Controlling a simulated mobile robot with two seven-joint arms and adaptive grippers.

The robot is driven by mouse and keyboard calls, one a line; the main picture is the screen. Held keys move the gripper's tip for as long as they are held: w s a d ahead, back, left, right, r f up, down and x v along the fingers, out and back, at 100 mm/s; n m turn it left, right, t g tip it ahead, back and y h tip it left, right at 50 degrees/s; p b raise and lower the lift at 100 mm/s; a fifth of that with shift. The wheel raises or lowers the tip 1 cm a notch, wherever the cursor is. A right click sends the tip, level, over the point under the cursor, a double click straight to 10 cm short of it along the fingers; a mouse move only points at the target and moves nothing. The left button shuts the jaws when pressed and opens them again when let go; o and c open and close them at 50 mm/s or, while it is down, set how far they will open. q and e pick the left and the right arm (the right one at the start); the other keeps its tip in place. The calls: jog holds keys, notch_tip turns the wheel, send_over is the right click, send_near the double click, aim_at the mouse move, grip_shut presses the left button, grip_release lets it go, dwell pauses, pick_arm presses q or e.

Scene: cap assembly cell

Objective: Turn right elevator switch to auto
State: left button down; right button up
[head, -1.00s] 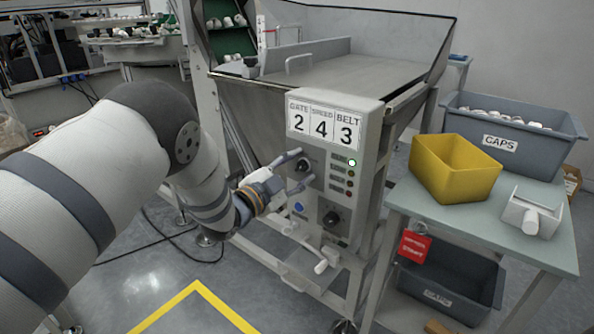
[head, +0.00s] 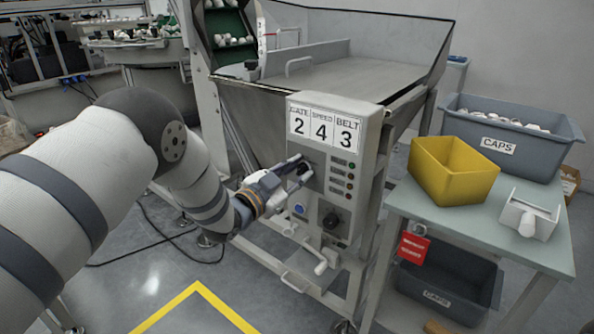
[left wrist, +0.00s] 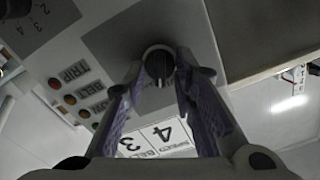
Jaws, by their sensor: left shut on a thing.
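The control panel (head: 372,140) stands on the front of the hopper machine and carries two black rotary switch knobs. My left gripper (head: 300,170) is at the upper knob (head: 305,172), its fingers shut on the knob's sides. In the left wrist view, the black knob (left wrist: 158,62) sits between the fingertips of the left gripper (left wrist: 165,68), and a white mark on it points down in that picture. The lower knob (head: 331,220) is free, beside a blue button (head: 299,209). The small switch labels cannot be read. My right gripper is out of view.
A card reading gate 2, speed 4, belt 3 (head: 324,126) is above the knobs. Indicator lamps (head: 350,184) line the panel's right side. A side table (head: 400,199) with a yellow bin (head: 453,172) stands to the right.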

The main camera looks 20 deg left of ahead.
pick_arm(q)
jog(key=n, duration=0.4)
jog(key=shift+a+n, duration=0.1)
jog(key=shift+n, duration=0.3)
jog(key=shift+f, duration=0.1)
dwell(0.3)
jog(key=c, duration=1.3)
grip_release()
jog(key=shift+c, duration=0.2)
jog(key=v, duration=1.2)
